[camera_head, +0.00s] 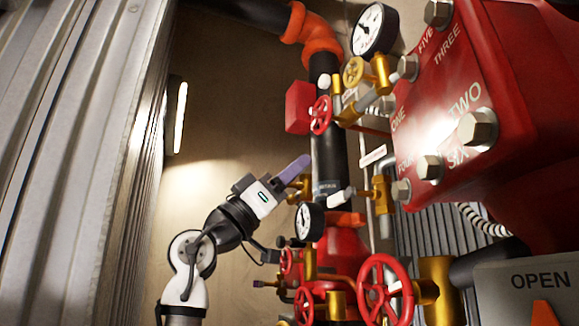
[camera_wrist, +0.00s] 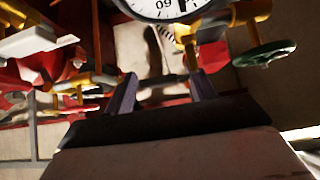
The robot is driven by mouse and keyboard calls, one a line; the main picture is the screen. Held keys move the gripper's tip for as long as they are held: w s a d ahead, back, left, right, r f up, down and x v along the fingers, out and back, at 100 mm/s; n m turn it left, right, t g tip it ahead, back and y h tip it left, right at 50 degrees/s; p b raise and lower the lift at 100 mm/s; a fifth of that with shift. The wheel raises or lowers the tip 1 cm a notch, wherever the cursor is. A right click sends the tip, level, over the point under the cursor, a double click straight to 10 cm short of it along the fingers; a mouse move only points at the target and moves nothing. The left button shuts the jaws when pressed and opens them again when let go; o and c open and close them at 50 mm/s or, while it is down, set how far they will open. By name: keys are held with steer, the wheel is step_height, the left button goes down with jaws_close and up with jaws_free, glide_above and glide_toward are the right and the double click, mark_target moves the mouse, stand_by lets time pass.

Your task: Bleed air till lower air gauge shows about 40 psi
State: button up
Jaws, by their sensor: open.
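My gripper (camera_head: 297,165) reaches up and right toward the brass fittings beside the black vertical pipe. In the wrist view its two purple fingers (camera_wrist: 165,90) stand apart with nothing between them. The lower gauge (camera_head: 309,221), round with a white face and black rim, sits below and right of my gripper; its reading is too small to tell. A larger upper gauge (camera_head: 374,30) is near the top. A white-faced gauge (camera_wrist: 160,9), upside down with "60" visible, is cut off in the wrist view; I cannot tell which one it is. A green handwheel (camera_wrist: 265,54) is right of it.
Red handwheels (camera_head: 385,290) crowd the lower middle, with a smaller red wheel (camera_head: 321,115) higher up. A red bolted housing (camera_head: 480,90) fills the upper right. A corrugated metal wall (camera_head: 70,150) stands left. An "OPEN" sign (camera_head: 530,290) is lower right. Space above my arm looks clear.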

steer(key=c, duration=1)
steer(key=shift+o, duration=0.2)
steer(key=m+g+p, duration=0.2)
steer(key=p, duration=0.1)
steer(key=shift+w+d+r+h, duration=0.1)
steer(key=shift+r+h, duration=0.1)
steer(key=shift+h, duration=0.2)
steer(key=shift+f+m+g, duration=0.3)
steer(key=shift+m+g, duration=0.7)
steer(key=shift+m, duration=0.15)
steer(key=shift+f+m+g, duration=0.3)
steer(key=shift+m+g, duration=0.7)
steer(key=shift+m, duration=0.15)
steer(key=o, duration=1)
steer(key=shift+c, duration=0.2)
steer(key=shift+f, duration=0.1)
steer(key=b+v, duration=0.3)
steer(key=v, duration=0.4)
steer(key=shift+f, duration=0.2)
